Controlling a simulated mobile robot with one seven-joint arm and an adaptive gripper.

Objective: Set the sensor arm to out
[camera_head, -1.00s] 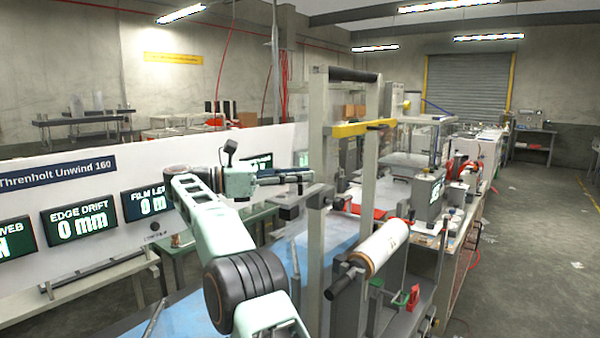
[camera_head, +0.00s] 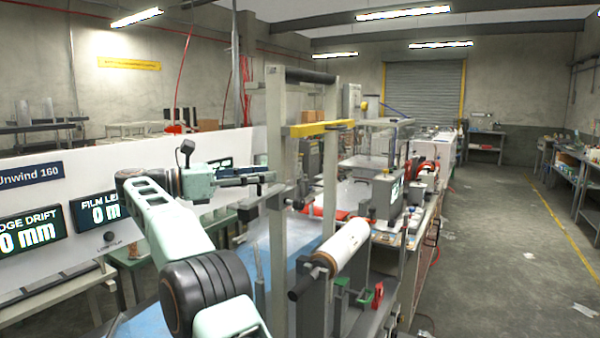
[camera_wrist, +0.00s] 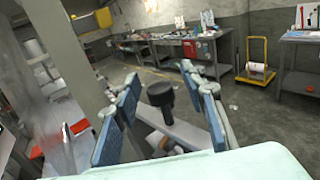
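A grey bar with a dark end, which looks like the sensor arm (camera_head: 262,198), sticks out from the upright post of the unwind frame. In the wrist view, a black knob (camera_wrist: 160,94) stands over a light grey bar (camera_wrist: 188,132). I cannot tell for certain that this bar is the sensor arm. My gripper (camera_head: 262,177) is at the left of the post, just above the grey bar. In the wrist view my gripper (camera_wrist: 160,82) is open, its blue-padded fingers on either side of the knob, with visible gaps. Contact with the bar is hidden.
The upright post (camera_head: 276,150) stands close to the right of my gripper. A yellow bar (camera_head: 320,128) crosses above, and a white film roll (camera_head: 342,246) sits lower right. Displays (camera_head: 98,212) line a white panel at left. Open floor (camera_head: 500,240) lies at right.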

